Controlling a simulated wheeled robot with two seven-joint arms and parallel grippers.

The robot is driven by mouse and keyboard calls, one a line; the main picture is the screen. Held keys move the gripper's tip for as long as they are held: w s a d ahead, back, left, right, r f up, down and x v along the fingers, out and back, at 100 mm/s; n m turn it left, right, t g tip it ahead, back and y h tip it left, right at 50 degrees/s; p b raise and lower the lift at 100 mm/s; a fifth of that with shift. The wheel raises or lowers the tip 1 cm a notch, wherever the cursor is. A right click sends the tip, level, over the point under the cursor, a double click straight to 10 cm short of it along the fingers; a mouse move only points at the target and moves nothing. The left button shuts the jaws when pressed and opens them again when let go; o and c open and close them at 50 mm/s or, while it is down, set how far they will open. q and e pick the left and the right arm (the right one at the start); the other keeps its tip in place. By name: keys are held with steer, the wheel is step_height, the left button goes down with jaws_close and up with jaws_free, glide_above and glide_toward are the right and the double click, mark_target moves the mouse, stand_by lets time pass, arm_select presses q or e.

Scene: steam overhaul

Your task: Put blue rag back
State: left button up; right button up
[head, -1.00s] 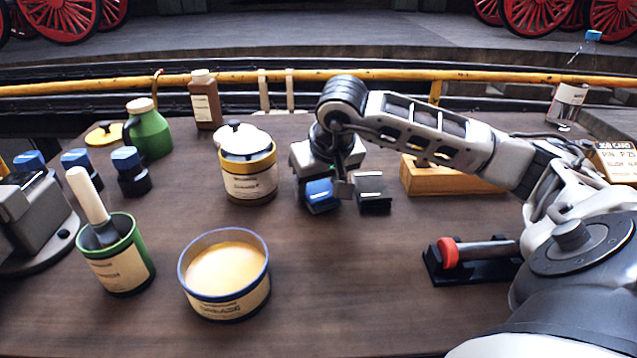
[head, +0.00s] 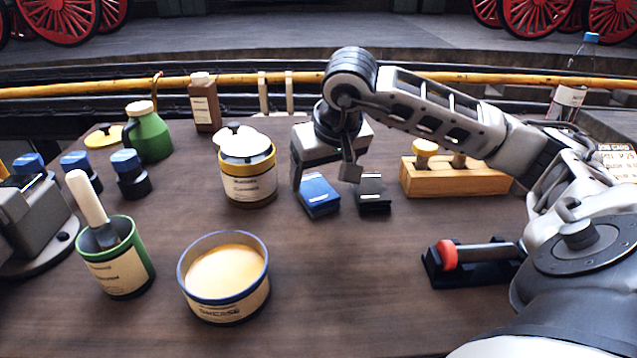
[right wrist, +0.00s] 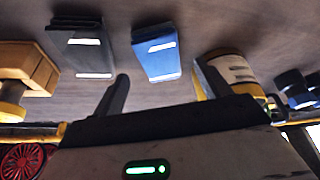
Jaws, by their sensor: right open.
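The blue rag (head: 319,194) is a flat, folded blue block with a pale label stripe. It lies at the middle of the table, just left of a similar black block (head: 373,195). It also shows in the right wrist view (right wrist: 157,50), uncovered and with nothing gripping it. My right gripper (head: 323,179) is open and empty, just above and behind the blue rag. Its fingers show in the right wrist view (right wrist: 160,88), with the rag beyond the gap between them.
A yellow-banded tin (head: 248,178) stands left of the rag, and an open grease tin (head: 226,312) is in front left. A wooden block holder (head: 455,182) and a red-ended tool on a black stand (head: 447,254) are at right. The front middle table is clear.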

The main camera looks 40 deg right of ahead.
steer(key=d+v, duration=0.1)
steer(key=v, duration=0.6)
steer(key=shift+a+r+p, duration=0.25)
steer(key=shift+a+p, duration=0.05)
steer(key=shift+a, duration=0.25)
steer(key=shift+s, duration=0.1)
